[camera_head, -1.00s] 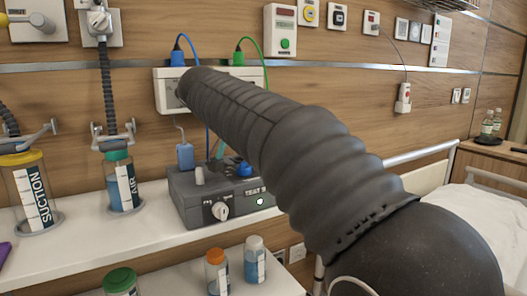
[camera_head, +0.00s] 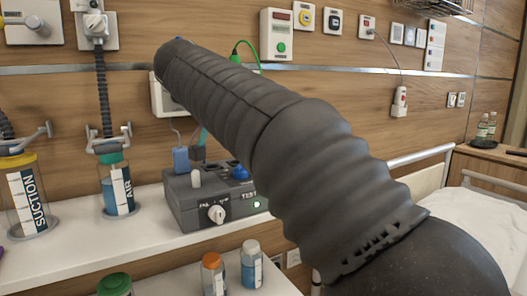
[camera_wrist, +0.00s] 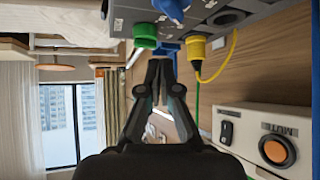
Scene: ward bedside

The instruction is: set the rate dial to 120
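A grey device box (camera_head: 183,213) stands on the white shelf in the head view. On its front is a white dial (camera_head: 216,214) with a pointer-like grip; the marks above it are too small to read, so its setting cannot be told. My arm crosses the head view in front of the box's right side and hides my gripper there. In the wrist view, my gripper's (camera_wrist: 161,64) fingers converge with their tips together, holding nothing visible. I cannot make out the dial in the wrist view.
A suction jar (camera_head: 29,200) and an air jar (camera_head: 118,190) stand left of the box. Several bottles, one orange-capped (camera_head: 213,276), stand on the lower front surface. The wrist view shows green (camera_wrist: 146,36) and yellow (camera_wrist: 196,48) connectors near the fingertips.

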